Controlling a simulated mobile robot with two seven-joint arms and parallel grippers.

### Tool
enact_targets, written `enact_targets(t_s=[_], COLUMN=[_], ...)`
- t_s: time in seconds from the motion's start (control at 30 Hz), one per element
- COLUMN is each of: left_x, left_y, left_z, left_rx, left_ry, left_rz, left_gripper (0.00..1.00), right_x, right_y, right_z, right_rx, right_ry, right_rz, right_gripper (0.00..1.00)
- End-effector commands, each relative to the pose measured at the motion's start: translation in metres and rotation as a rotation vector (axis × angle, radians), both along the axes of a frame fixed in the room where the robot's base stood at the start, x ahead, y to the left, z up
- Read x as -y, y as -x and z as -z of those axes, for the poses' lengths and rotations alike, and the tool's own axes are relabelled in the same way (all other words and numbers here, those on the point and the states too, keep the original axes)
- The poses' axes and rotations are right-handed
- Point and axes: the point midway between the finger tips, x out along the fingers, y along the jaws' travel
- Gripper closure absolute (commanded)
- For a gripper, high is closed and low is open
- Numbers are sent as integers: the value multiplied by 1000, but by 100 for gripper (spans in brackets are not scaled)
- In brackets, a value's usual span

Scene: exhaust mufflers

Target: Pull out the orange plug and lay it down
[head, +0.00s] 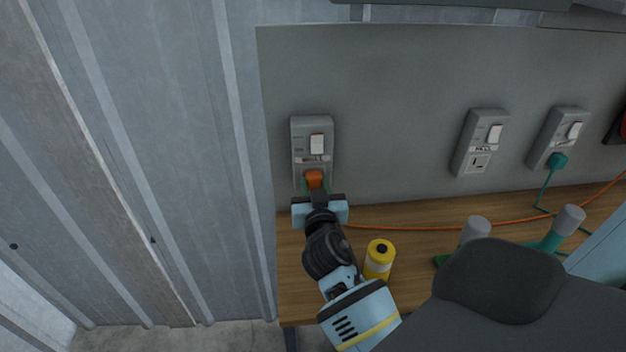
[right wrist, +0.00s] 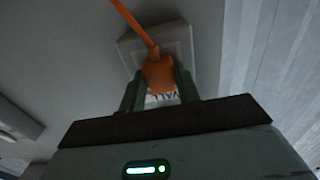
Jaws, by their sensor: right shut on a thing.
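The orange plug (head: 314,178) sits at the lower part of the left wall socket (head: 312,135), below its white switch. My right gripper (head: 315,186) reaches up to it from below. In the right wrist view the two green fingers stand on either side of the orange plug (right wrist: 159,74), and the gripper (right wrist: 160,92) is shut on it. The plug is in front of the socket plate (right wrist: 178,40); I cannot tell how far its pins are in. An orange cord (right wrist: 135,20) runs from the plug. My left gripper is not in view.
A yellow bottle (head: 379,258) stands on the wooden bench (head: 415,218) beside my right arm. A middle socket (head: 480,143) is empty; a right socket (head: 558,138) holds a green plug (head: 557,161). The orange cord lies along the bench. A corrugated metal wall (head: 150,150) is at left.

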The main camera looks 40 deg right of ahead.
Motion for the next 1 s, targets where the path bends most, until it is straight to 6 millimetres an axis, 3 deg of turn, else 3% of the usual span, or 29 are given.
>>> enact_targets(t_s=[1.0], left_x=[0], left_y=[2], left_z=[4], left_rx=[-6], left_ry=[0], left_rz=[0], left_gripper=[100], right_x=[-19], right_y=[30], right_z=[1], right_rx=[1], right_ry=[-1], right_rz=[-1], right_gripper=[100])
